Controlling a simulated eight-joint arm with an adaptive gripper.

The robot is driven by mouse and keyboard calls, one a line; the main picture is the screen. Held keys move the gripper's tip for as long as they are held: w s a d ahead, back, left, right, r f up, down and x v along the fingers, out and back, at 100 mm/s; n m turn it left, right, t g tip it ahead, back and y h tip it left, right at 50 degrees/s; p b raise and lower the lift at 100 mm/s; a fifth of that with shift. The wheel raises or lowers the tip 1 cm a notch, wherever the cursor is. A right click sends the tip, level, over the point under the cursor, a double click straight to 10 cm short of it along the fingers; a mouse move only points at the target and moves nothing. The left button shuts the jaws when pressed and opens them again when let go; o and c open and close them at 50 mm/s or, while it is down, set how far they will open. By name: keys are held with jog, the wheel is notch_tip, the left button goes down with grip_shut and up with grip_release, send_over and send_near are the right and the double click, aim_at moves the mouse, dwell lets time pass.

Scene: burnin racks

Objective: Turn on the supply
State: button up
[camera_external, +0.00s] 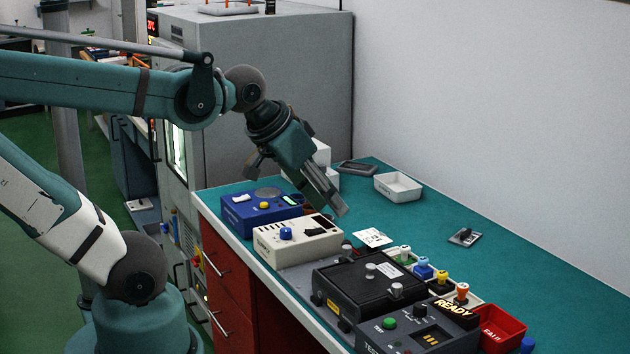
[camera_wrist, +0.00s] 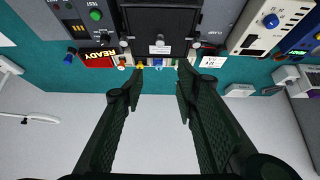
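A beige instrument box (camera_external: 298,240) with a blue knob (camera_external: 285,233) stands on the bench and looks like the supply, though its label is too small to read. It also shows at the upper right of the wrist view (camera_wrist: 262,28). A blue box (camera_external: 258,211) with a yellow button stands behind it. My gripper (camera_external: 335,208) is in the air above and behind the beige box, pointing down to the right, touching nothing. In the wrist view its two fingers are spread apart with nothing between them (camera_wrist: 160,78).
A black lidded fixture (camera_external: 365,285) and a tester with a lit READY sign (camera_external: 455,308) stand in front. Coloured plungers (camera_external: 423,268) and a red bin (camera_external: 500,330) are beside them. A white tray (camera_external: 398,187) lies at the back. The bench's right side is mostly clear.

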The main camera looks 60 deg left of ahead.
jog(key=shift+w+a+r, duration=0.1)
jog(key=shift+a, duration=0.05)
grip_shut()
jog(key=w+a+n+g+p, duration=0.3)
jog(key=w+a+n, duration=0.25)
jog(key=a, duration=0.25)
jog(key=w+a+n+g+p, duration=0.35)
jog(key=a+n, duration=0.25)
jog(key=a, duration=0.2)
jog(key=w+a+f+n+g+p, duration=0.1)
jog(key=a+f+n, duration=0.1)
jog(key=a, duration=0.3)
jog(key=w+a+f+n+g+p, duration=0.1)
jog(key=w+a+f+n+p, duration=0.1)
jog(key=a+n, duration=0.2)
jog(key=shift+a+f, duration=0.4)
jog(key=shift+a, duration=0.55)
jog(key=shift+n, duration=0.25)
